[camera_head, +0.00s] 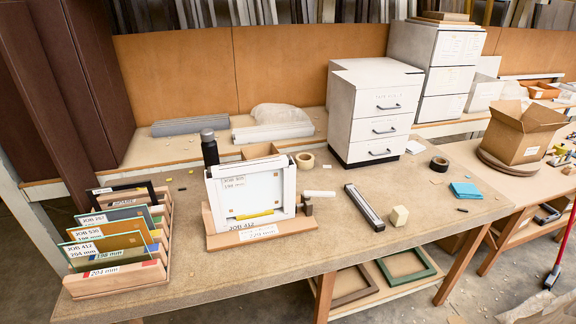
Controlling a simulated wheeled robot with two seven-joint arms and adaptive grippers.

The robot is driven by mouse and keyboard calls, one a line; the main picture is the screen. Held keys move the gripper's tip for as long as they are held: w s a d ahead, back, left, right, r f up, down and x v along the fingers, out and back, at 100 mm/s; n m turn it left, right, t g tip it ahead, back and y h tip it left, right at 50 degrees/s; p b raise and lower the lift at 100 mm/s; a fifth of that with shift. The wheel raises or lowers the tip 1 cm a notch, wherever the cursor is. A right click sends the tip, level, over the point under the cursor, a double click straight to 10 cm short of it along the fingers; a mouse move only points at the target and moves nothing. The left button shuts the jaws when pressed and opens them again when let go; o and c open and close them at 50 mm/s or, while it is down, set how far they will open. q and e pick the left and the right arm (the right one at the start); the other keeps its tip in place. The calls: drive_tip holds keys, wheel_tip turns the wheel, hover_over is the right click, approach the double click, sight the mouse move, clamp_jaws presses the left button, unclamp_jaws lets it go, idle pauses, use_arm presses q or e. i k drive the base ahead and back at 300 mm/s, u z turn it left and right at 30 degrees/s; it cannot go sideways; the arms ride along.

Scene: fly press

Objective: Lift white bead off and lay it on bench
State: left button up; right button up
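A white frame (208,207) stands upright, leaning back slightly, in a wooden stand (215,241) at the middle of the bench (335,245). A pale panel (250,192) inside it carries a label that seems to read 198 mm, and a yellow strip (255,215) lies along its lower edge. White strips border the panel; I cannot tell which one is a separate bead. Neither of my grippers is in view.
A rack of labelled coloured frames (115,280) stands at left. A dark bottle (209,148) is behind the frame. A dark metal bar (363,206), cream block (399,215), tape roll (439,164) and blue cloth (466,190) lie right. The bench front right of the stand is clear.

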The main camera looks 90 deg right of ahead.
sight(232, 169)
drive_tip(key=z, duration=2.7)
drive_tip(key=k, duration=0.5)
drive_tip(key=z, duration=0.3)
drive_tip(key=i, duration=0.75)
drive_tip(key=u, duration=0.55)
drive_tip(key=i, duration=0.6)
drive_tip(key=u, duration=0.45)
